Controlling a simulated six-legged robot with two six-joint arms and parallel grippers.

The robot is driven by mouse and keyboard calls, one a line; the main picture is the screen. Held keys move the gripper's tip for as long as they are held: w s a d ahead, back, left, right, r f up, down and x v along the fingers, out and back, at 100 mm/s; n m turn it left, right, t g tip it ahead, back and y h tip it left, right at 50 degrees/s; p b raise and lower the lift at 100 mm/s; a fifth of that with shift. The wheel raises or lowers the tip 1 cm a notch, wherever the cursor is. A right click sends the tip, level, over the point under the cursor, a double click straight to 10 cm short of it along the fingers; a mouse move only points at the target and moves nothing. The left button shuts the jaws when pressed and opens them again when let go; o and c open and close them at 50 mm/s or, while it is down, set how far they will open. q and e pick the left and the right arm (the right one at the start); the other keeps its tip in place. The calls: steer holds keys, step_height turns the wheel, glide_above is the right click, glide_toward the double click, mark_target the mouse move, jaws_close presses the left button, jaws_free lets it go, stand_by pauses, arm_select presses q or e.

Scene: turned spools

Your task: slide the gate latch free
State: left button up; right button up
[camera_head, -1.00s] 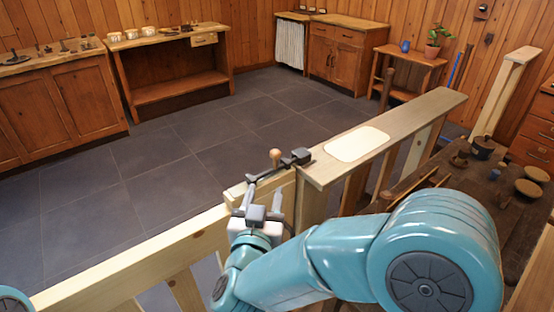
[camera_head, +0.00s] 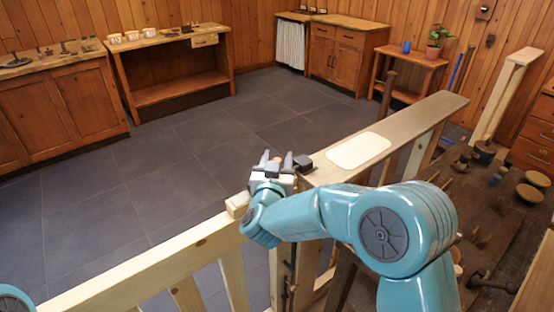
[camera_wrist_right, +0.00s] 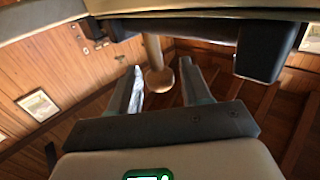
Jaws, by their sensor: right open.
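The latch has a pale wooden knob (camera_wrist_right: 161,78) on a dark bar (camera_wrist_right: 185,27), seen in the right wrist view. The knob shows between the two fingers of my right gripper, with visible space on both sides; the fingers are open. In the head view my right gripper (camera_head: 276,159) is over the top of the gate (camera_head: 190,243) at its post end and hides the knob and most of the bar. The dark latch block (camera_head: 303,162) shows just right of the fingers; it also shows in the right wrist view (camera_wrist_right: 264,50). My left gripper is out of view.
A wide plank rail (camera_head: 418,124) with a pale patch (camera_head: 359,151) runs right from the post. A cluttered workbench (camera_head: 500,225) stands at the right. Beyond the gate, the tiled floor (camera_head: 120,185) is clear up to the cabinets.

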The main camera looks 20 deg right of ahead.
jaws_close()
steer(key=a, duration=0.1)
steer(key=s+a, duration=0.1)
steer(key=a, duration=0.3)
steer(key=shift+s, duration=0.35)
steer(key=shift+d, duration=0.2)
steer(key=shift+a, duration=0.1)
jaws_free()
steer(key=shift+a, duration=0.1)
steer(key=shift+s, duration=0.1)
steer(key=b+v, duration=0.2)
steer(key=v, duration=1.4)
